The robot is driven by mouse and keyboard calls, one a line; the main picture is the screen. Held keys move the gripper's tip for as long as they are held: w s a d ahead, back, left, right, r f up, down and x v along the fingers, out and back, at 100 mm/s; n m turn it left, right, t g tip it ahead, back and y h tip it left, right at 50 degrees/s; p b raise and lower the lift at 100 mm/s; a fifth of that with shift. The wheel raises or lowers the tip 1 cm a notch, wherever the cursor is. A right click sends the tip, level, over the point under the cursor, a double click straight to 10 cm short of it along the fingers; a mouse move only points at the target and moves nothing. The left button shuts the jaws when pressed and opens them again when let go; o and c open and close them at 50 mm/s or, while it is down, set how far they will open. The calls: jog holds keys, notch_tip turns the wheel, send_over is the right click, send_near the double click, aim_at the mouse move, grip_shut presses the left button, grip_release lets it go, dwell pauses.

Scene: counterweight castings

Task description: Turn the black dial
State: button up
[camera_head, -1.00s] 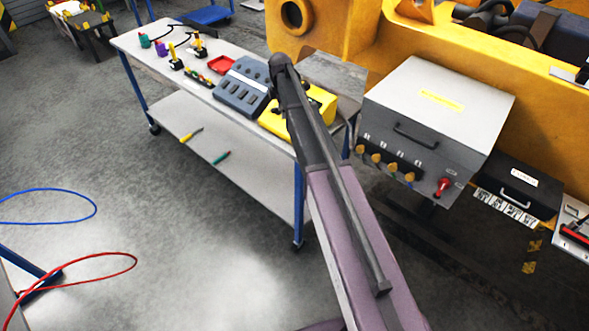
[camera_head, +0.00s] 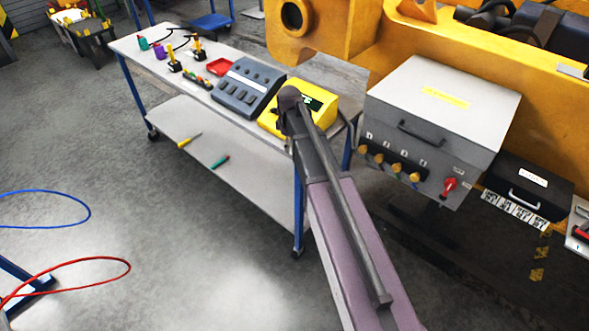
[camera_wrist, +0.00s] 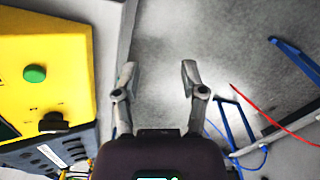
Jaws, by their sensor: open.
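The black dial (camera_wrist: 53,122) sits on the face of a yellow control box (camera_wrist: 50,78), at the left of the wrist view, below a green button (camera_wrist: 35,73). In the head view the yellow box (camera_head: 325,100) stands on the workbench, partly covered by my arm, and I cannot make out the dial there. My gripper (camera_wrist: 158,72) is open and empty in the wrist view. Its fingers are to the right of the dial and apart from it. In the head view my gripper is hidden behind my arm.
A grey control panel (camera_head: 247,86) stands left of the yellow box on the workbench (camera_head: 128,44). A grey cabinet (camera_head: 445,85) with knobs is on the right. Blue and red cables lie on the floor.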

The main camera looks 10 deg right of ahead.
jog(key=s+f+m+b, duration=0.2)
jog(key=s+f+m, duration=0.1)
jog(key=s, duration=0.4)
jog(key=shift+m+b, duration=0.4)
